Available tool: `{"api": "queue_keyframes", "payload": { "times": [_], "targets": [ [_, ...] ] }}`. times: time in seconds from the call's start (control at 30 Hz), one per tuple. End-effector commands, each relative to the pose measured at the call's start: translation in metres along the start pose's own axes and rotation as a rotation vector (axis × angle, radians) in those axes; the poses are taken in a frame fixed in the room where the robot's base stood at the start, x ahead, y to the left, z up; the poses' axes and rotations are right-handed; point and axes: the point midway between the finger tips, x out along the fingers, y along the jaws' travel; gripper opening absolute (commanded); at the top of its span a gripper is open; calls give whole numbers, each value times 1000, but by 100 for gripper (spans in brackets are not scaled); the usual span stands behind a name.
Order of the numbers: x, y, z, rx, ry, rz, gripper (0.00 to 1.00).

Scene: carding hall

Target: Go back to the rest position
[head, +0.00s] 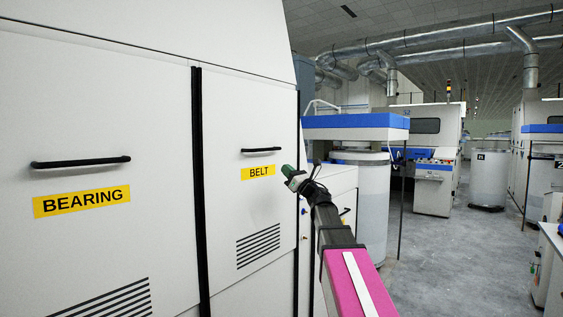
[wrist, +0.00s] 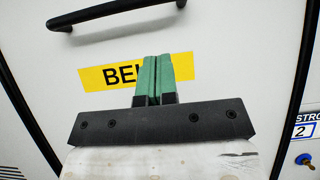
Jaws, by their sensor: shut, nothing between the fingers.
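My gripper (head: 293,178) is at the end of my outstretched arm in the head view, in front of the right edge of the door labelled BELT (head: 262,172). In the wrist view my gripper (wrist: 155,62) shows its two green fingers pressed together, with nothing between them. The fingers cover part of the yellow BELT label (wrist: 105,76). The black handle (wrist: 115,12) of that door lies above the fingertips, apart from them. The BELT door looks shut.
The door labelled BEARING (head: 82,202), with its black handle (head: 80,162), is at the left and looks shut. A blue-topped machine (head: 355,127) and a pale can (head: 362,205) stand beyond my arm.

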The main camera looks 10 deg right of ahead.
Motion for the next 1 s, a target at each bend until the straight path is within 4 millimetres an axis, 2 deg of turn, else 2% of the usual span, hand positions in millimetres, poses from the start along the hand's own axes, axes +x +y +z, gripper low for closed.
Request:
{"api": "queue_keyframes", "payload": {
  "times": [0.03,0.23,0.57,0.67,0.77,0.87,1.0],
  "targets": [
    [-14,1,0,0,1,-3,0],
    [-49,1,0,0,1,-3,0],
    [-71,-4,-7,46,1,-40,0],
    [-79,-15,-21,153,-3,-132,0],
    [-95,-31,-44,324,-16,-279,0],
    [-118,-48,-75,531,-41,-457,0],
    [-163,-66,-128,841,-102,-732,0]
  ]
}}
